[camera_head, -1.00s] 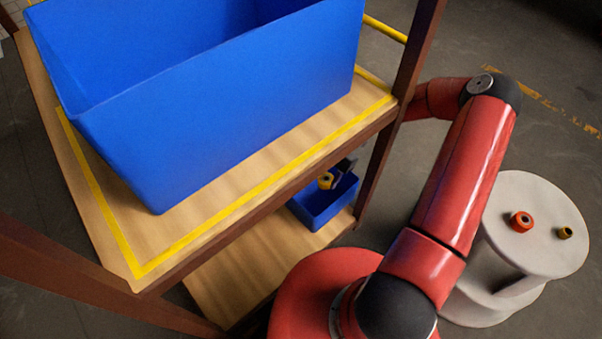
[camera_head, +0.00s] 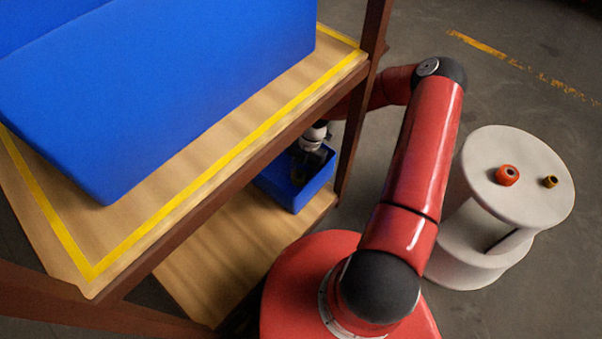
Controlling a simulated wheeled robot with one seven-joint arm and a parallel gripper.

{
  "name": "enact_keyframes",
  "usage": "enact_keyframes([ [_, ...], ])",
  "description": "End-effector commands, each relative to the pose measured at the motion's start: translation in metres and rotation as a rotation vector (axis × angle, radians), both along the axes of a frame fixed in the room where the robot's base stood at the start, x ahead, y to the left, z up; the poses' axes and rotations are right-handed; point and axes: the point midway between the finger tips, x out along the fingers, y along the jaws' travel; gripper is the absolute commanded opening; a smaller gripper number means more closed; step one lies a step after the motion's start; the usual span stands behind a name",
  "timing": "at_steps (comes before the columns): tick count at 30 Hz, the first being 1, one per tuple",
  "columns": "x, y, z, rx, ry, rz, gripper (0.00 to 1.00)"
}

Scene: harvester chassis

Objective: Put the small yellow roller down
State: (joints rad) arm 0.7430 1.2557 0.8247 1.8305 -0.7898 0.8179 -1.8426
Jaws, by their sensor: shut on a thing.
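My gripper (camera_head: 302,174) is at the small blue bin (camera_head: 292,199) on the lower shelf, with its fingers down inside the bin's opening. It is shut on the small yellow roller. The roller is hidden now by the fingers and the bin wall, so I cannot tell whether it touches the bin floor. My red arm reaches in behind the shelf's right post.
A big blue crate (camera_head: 170,80) stands on the upper shelf (camera_head: 210,165), whose edge and brown post (camera_head: 362,100) are close to my wrist. The lower shelf (camera_head: 215,265) is bare in front. A white round stand (camera_head: 520,205) holds an orange roller (camera_head: 507,175) and a dark yellow roller (camera_head: 551,181).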

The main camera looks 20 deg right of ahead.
Motion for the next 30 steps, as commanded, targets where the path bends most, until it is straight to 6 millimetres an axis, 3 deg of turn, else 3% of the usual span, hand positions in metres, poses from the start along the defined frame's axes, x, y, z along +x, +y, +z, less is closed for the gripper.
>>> enact_keyframes([
  [3, 0.0, 0.0, -0.002, 0.0, 0.0, 0.0, 0.17],
  [4, 0.0, 0.0, -0.002, 0.0, 0.0, 0.0, 0.42],
  [9, 0.0, 0.0, -0.001, 0.0, 0.0, 0.0, 0.62],
  [20, 0.001, -0.002, 0.005, -0.001, 0.0, -0.001, 0.62],
  [30, 0.02, -0.022, 0.065, -0.003, -0.003, -0.002, 0.62],
])
